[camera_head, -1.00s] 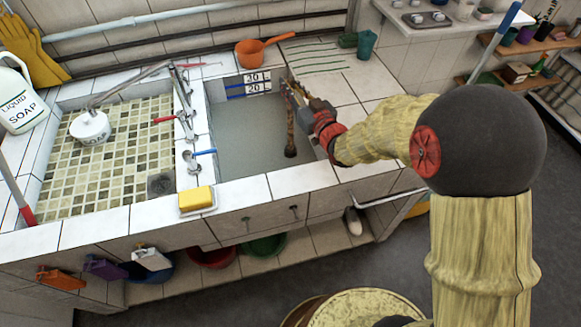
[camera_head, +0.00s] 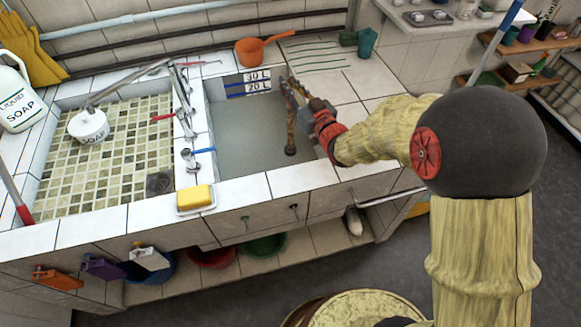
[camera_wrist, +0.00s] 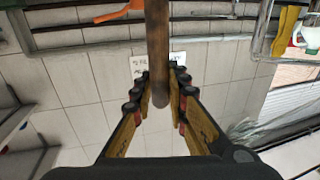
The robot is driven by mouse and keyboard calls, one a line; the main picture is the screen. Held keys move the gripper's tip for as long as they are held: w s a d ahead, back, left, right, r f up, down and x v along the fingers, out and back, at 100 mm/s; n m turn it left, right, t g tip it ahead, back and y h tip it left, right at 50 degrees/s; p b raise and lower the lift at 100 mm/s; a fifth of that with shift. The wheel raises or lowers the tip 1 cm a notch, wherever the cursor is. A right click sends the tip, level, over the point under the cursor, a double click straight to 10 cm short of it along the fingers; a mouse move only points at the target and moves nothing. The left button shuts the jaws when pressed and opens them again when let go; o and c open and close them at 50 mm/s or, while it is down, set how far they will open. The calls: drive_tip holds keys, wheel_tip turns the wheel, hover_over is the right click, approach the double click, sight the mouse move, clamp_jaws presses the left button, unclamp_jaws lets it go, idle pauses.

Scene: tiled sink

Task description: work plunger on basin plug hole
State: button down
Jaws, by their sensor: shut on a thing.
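The plunger (camera_head: 291,130) stands nearly upright in the right basin (camera_head: 222,165), with its brown wooden handle showing. Its lower end goes into cloudy grey water (camera_head: 245,135), so the cup and the plug hole are hidden. My gripper (camera_head: 297,95) reaches in from the right and is shut on the upper part of the handle. In the wrist view, the handle (camera_wrist: 158,45) runs between the two fingers of my gripper (camera_wrist: 158,88).
White labels (camera_head: 257,80) mark litres on the basin's back wall. Taps (camera_head: 190,125) stand on the divider left of the basin. A yellow sponge (camera_head: 195,197) lies on the front ledge, and an orange ladle (camera_head: 255,50) lies behind.

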drive_tip(key=shift+s+f, duration=0.1)
drive_tip(key=shift+f, duration=0.2)
drive_tip(key=shift+r, duration=0.8)
drive_tip(key=shift+f+b, duration=0.4)
drive_tip(key=shift+f, duration=0.4)
drive_tip(key=shift+f, duration=0.1)
drive_tip(key=shift+r+p, duration=0.3)
drive_tip(key=shift+r, duration=0.6)
